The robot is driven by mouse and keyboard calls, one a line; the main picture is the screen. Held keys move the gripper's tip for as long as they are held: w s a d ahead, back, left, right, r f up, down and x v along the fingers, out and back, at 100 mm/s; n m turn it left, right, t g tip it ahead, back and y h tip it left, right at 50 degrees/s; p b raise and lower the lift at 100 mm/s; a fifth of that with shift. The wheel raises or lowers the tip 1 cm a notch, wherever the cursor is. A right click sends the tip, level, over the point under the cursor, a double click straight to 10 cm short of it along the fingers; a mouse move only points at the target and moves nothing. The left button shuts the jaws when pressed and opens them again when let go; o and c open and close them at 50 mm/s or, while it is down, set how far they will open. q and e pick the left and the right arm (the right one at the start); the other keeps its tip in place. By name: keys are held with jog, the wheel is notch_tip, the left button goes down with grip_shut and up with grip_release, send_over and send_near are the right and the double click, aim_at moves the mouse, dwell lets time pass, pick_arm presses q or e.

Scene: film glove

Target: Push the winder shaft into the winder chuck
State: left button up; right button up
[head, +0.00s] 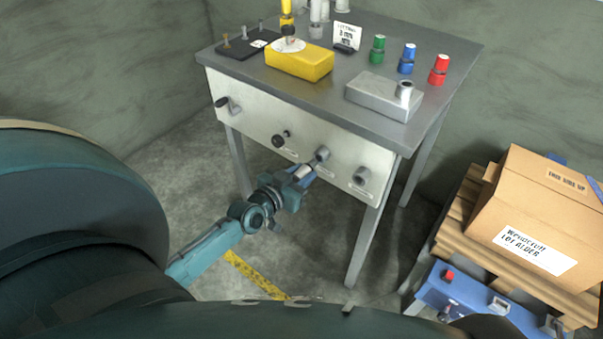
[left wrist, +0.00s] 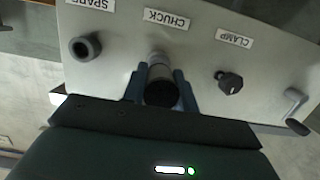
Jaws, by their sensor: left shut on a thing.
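The winder shaft (head: 303,174) is a short grey cylinder with a dark near end, which faces the camera in the left wrist view (left wrist: 160,94). My left gripper (head: 298,180) is shut on it, with one blue finger on each side. The winder chuck (head: 322,154) is a grey round socket on the bench's pale front panel, under the CHUCK label in the left wrist view (left wrist: 158,58). The shaft points at the chuck and roughly lines up with it. Its far end is at or very near the chuck mouth; I cannot tell whether it is inside. My right gripper is not in view.
The panel (head: 250,115) also has a SPARE socket (head: 362,175), a dark CLAMP knob (head: 279,140) and a crank handle (head: 221,102). Blocks and coloured canisters stand on the bench top (head: 350,65). A carton (head: 535,215) on a pallet stands at right. Floor below the panel is open.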

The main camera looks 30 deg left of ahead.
aim_at(310, 166)
pick_arm(q)
jog(key=shift+r+b+x, duration=0.15)
jog(key=shift+x, duration=0.75)
jog(key=shift+r+b+x, duration=0.15)
jog(key=shift+r+x, duration=0.05)
jog(key=shift+x, duration=0.65)
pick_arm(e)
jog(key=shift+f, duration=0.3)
pick_arm(q)
jog(key=o, duration=1.1)
jog(key=shift+w, duration=0.1)
jog(key=d+p+v, duration=0.1)
jog(key=v, duration=1.2)
jog(key=shift+a, duration=0.5)
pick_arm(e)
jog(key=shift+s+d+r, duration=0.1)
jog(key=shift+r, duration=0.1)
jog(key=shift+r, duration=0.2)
pick_arm(q)
jog(key=s+d+m+g+h+p, duration=0.2)
jog(key=s+d+g+p, duration=0.3)
jog(key=s+d, duration=0.5)
jog(key=d+p, duration=0.1)
jog(key=d, duration=0.6)
jog(key=shift+p, duration=0.4)
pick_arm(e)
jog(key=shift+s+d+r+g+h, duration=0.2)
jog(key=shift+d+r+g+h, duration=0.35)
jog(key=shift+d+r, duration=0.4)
